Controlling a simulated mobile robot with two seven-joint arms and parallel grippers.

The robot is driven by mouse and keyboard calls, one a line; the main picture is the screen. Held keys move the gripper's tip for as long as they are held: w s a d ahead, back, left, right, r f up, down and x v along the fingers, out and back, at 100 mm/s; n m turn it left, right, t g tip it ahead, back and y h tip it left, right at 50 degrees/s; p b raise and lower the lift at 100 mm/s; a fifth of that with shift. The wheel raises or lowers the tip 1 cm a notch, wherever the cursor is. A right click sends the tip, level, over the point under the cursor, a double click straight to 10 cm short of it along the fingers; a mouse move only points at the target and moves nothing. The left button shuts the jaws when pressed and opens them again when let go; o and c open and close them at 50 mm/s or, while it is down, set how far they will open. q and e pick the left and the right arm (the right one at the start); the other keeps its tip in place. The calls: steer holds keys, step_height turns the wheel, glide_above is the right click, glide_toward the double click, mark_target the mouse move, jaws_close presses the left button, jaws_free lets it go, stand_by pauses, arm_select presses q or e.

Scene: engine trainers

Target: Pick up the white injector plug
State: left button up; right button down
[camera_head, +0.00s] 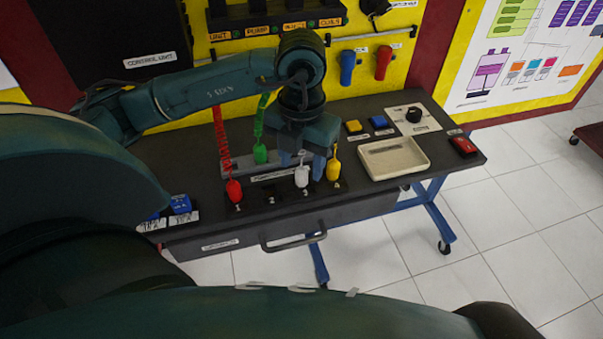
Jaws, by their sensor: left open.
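The white injector plug (301,177) stands upright near the front edge of the dark table, in a row with a red plug (234,190) on its left and a yellow plug (334,170) on its right. My right gripper is out of view.
Blue and red handles (383,62) hang on the yellow panel. A drawer handle (293,239) juts out below the table edge.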

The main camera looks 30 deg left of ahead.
arm_select(q)
steer(key=shift+f, duration=1.3)
steer(key=shift+c, duration=0.6)
jaws_close()
steer(key=shift+r, duration=0.1)
